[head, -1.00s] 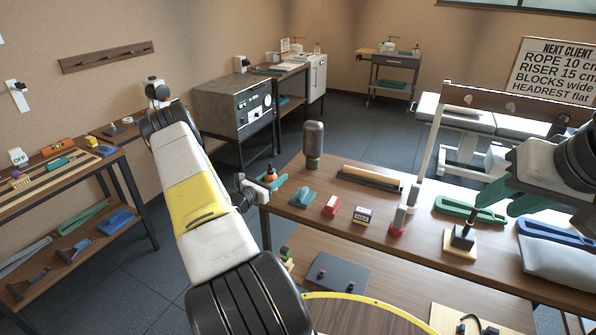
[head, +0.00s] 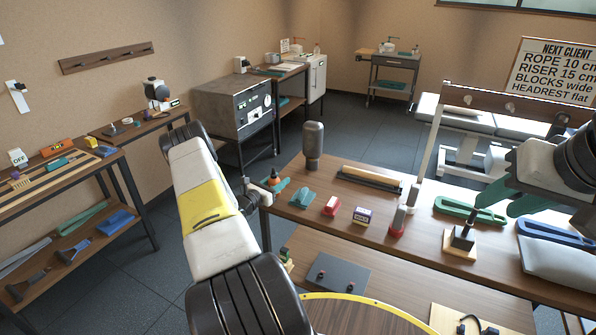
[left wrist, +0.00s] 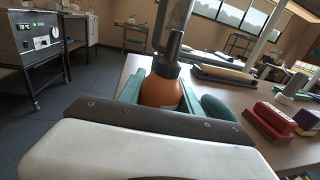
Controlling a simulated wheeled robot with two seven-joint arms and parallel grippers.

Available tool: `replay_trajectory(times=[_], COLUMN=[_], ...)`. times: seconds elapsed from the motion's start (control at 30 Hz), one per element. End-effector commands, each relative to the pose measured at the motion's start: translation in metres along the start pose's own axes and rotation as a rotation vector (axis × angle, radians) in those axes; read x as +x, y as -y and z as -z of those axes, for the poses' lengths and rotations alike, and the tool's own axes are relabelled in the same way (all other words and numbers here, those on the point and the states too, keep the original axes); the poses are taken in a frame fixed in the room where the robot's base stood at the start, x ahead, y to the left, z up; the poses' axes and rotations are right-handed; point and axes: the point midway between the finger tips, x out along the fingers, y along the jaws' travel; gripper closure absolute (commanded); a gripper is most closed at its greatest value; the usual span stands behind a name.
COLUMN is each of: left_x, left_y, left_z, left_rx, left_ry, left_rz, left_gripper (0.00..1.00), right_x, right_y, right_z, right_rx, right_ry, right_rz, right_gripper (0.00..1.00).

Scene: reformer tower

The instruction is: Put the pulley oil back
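The pulley oil appears to be the orange bottle with a black cap (head: 273,179), at the left end of the wooden bench (head: 330,215). My left gripper (head: 277,186) has its teal fingers around it. In the left wrist view the bottle (left wrist: 160,93) stands upright between the fingers (left wrist: 165,100), which appear to press on both sides. Its base is hidden, so I cannot tell whether it touches the bench. My right gripper (head: 512,200) hangs over the bench's right part, its teal fingers apart, with nothing seen between them.
A black post on a wooden base (head: 460,242) stands near my right gripper. A side table (head: 130,150) is at left.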

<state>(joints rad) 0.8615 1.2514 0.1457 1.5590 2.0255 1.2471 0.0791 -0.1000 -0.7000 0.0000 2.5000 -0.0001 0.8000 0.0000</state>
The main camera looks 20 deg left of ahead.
Motion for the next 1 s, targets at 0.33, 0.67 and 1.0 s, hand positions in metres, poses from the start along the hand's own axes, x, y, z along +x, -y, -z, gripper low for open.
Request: replay_trajectory(times=[0.33,0.67,1.0], left_x=[0.0,-0.029,-0.099], left_y=[0.0,-0.001,-0.001], left_z=[0.0,-0.003,-0.004], left_rx=[0.0,-0.001,-0.001], left_ry=[-0.001,-0.002,-0.001], left_rz=[0.0,-0.004,-0.003], left_gripper=[0.38,0.38,0.38], right_x=[0.0,0.0,0.0], right_y=[0.0,0.0,0.0], right_z=[0.0,0.0,0.0], right_rx=[0.0,0.0,0.0], right_ry=[0.0,0.0,0.0], right_rz=[0.0,0.0,0.0], right_gripper=[0.64,0.64,0.64])
